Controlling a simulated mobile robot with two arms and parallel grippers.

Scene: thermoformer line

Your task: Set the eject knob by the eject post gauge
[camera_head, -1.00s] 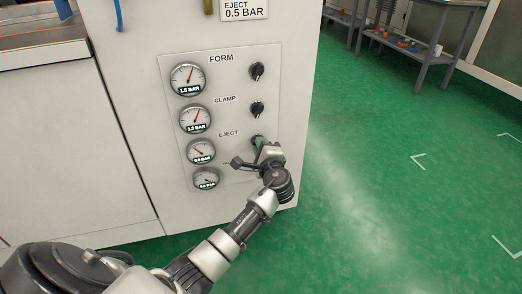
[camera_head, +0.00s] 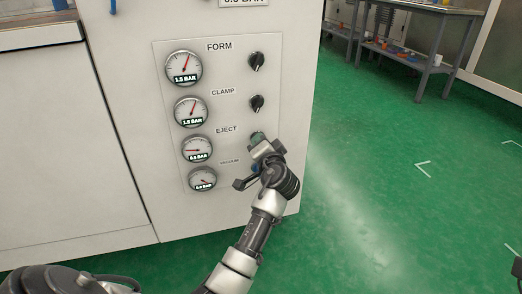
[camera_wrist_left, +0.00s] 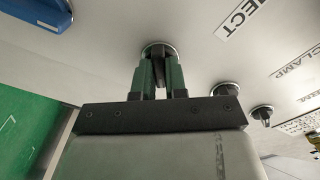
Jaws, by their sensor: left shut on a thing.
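The eject knob (camera_wrist_left: 159,63) is a dark knob on a round base on the white panel. In the left wrist view, the green fingers of my left gripper (camera_wrist_left: 159,78) are shut on it from both sides. In the head view my left gripper (camera_head: 262,146) hides most of the knob. The eject gauge (camera_head: 197,149) is the third round dial down. Its needle points left, and its small readout looks like 0.5 BAR, though blurred. A sign (camera_head: 243,3) at the top edge is cut off, its lower line reading about 0.5 BAR.
The form knob (camera_head: 257,61) and clamp knob (camera_head: 257,103) sit above, beside the form gauge (camera_head: 184,68) and clamp gauge (camera_head: 191,111). The vacuum gauge (camera_head: 202,179) is below. A blue part (camera_wrist_left: 40,12) is near my gripper.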

